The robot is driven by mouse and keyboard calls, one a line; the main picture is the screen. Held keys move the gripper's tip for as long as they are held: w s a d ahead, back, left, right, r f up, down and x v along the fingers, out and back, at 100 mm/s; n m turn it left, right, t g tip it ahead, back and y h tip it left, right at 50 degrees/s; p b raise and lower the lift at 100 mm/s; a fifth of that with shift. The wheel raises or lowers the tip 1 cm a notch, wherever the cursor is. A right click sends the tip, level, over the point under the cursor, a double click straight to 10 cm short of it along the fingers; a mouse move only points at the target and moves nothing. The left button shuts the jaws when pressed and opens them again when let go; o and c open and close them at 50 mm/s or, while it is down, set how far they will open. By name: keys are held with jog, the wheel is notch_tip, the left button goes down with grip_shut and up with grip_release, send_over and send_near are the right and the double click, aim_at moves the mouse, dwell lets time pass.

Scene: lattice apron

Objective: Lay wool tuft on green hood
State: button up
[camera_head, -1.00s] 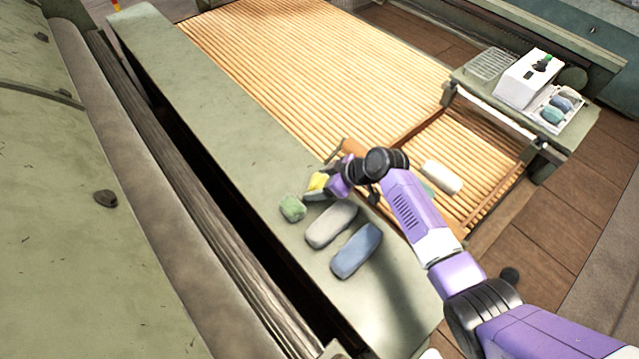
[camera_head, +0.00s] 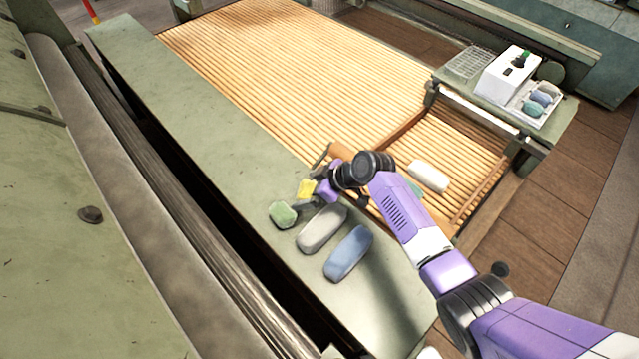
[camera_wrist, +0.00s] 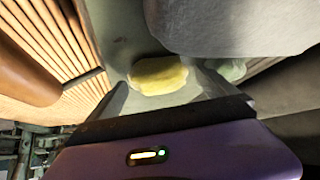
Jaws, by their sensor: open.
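A small yellow wool tuft (camera_head: 306,188) lies on the long flat green hood (camera_head: 185,125), near its right edge. It also shows in the wrist view (camera_wrist: 158,75) just ahead of my gripper. My gripper (camera_head: 317,197) is open and low over the hood, its fingers close around the tuft; I cannot tell whether they touch it. The purple wrist covers part of the hood on the right side of the tuft.
A green tuft (camera_head: 282,214), a grey-white one (camera_head: 322,229) and a blue one (camera_head: 348,253) lie close by on the hood. A white roll (camera_head: 429,176) rests on the wooden slats (camera_head: 300,70). A white box (camera_head: 508,72) stands at right. A dark gap runs along the hood's left side.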

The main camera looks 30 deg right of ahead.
jog(key=v, duration=1.1)
jog(key=shift+s+d+r+p, duration=0.15)
jog(key=shift+r+p, duration=0.05)
jog(key=shift+p, duration=0.1)
jog(key=w+d+r+m+t+h, duration=0.2)
jog(key=d+r+m+t+h, duration=0.25)
jog(key=r+m+t, duration=0.4)
jog(key=s+a+r, duration=0.2)
jog(key=s+a, duration=0.1)
jog(key=s, duration=1)
jog(key=s+a+r, duration=0.2)
jog(key=s+a, duration=0.1)
jog(key=s, duration=1)
jog(key=s+a+r, duration=0.3)
jog(key=s, duration=1)
jog(key=shift+s+h, duration=0.25)
jog(key=shift+h, duration=0.2)
